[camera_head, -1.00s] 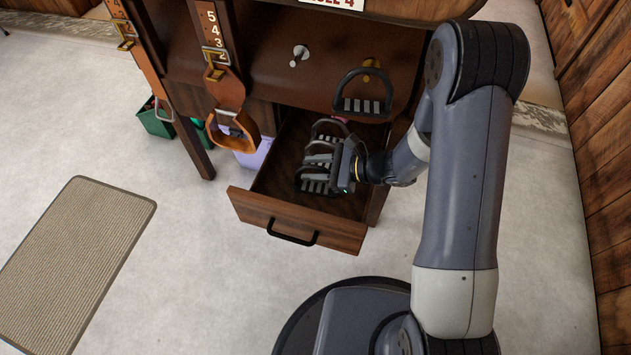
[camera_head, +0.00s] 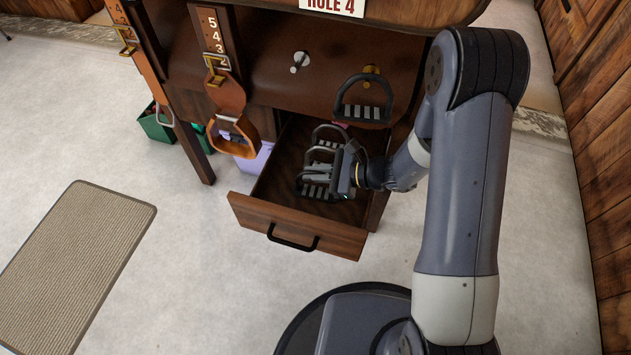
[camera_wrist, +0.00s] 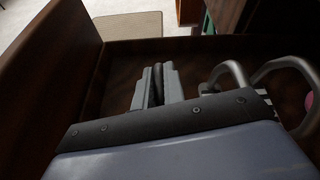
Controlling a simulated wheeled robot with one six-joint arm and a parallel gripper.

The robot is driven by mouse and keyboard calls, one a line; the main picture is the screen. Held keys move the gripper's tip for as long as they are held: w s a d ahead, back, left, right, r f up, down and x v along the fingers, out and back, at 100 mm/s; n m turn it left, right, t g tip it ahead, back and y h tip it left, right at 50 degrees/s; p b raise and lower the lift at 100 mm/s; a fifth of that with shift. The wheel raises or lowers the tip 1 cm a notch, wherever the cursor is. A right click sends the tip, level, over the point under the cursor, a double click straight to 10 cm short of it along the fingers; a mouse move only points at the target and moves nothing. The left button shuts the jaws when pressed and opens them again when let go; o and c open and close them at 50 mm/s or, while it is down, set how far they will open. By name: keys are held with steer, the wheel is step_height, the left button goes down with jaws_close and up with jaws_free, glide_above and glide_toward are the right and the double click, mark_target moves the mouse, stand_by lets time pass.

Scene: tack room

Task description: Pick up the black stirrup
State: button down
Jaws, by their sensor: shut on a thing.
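A dark stirrup with a pale-striped tread, which looks like the black stirrup (camera_head: 315,190), lies at the front of the group in the open drawer (camera_head: 290,222). My gripper (camera_head: 331,172) reaches into the drawer from the right and is shut on this stirrup. The fingers hide part of it. In the wrist view my gripper (camera_wrist: 157,85) shows its fingers close together, and what they hold is mostly hidden. Another black stirrup (camera_head: 363,112) hangs above the drawer, under a brass-coloured peg.
Other stirrups (camera_head: 327,136) lie just behind in the drawer; grey metal loops (camera_wrist: 236,73) show right of the fingers in the wrist view. The drawer walls are close around my gripper. A brown leather stirrup (camera_head: 233,140) hangs at the left. The floor ahead of the drawer is clear.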

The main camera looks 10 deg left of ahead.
steer(key=shift+r, duration=0.1)
step_height(320, 180, up, 8)
steer(key=p, duration=0.3)
steer(key=d+f+p, duration=0.1)
steer(key=d, duration=1.7)
steer(key=shift+s+p, duration=0.3)
steer(key=shift+s, duration=0.1)
steer(key=shift+f, duration=0.1)
